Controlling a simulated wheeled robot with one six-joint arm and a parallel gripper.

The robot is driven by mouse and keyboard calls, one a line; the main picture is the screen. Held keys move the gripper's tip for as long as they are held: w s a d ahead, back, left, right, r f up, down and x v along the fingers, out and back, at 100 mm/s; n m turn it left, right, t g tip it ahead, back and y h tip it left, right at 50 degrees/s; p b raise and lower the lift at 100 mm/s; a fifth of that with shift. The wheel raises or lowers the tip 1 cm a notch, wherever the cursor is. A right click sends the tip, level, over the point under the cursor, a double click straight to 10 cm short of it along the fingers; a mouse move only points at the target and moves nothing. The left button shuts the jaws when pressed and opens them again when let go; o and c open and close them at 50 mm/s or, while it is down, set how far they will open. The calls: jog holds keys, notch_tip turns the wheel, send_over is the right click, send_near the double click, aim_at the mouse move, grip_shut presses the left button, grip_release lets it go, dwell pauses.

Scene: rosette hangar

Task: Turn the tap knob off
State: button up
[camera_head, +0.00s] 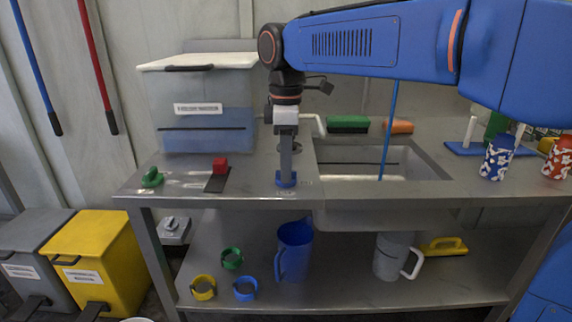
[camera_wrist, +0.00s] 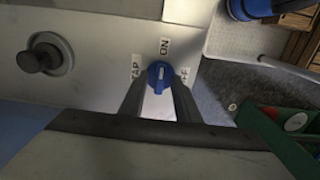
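The blue tap knob (camera_wrist: 159,77) sits on the grey counter with a white pointer line on it. The line runs up and down in the wrist view, lined up with the ON label (camera_wrist: 165,46). The TAP label (camera_wrist: 135,67) is left of the knob; the OFF label (camera_wrist: 185,74) is partly hidden by a finger. My gripper (camera_wrist: 161,84) is open, with one finger on each side of the knob and only narrow gaps. In the head view, my gripper (camera_head: 286,174) points straight down over the knob (camera_head: 286,182), near the sink's left edge.
Patterned cups (camera_head: 497,158) stand far right.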

grip_shut()
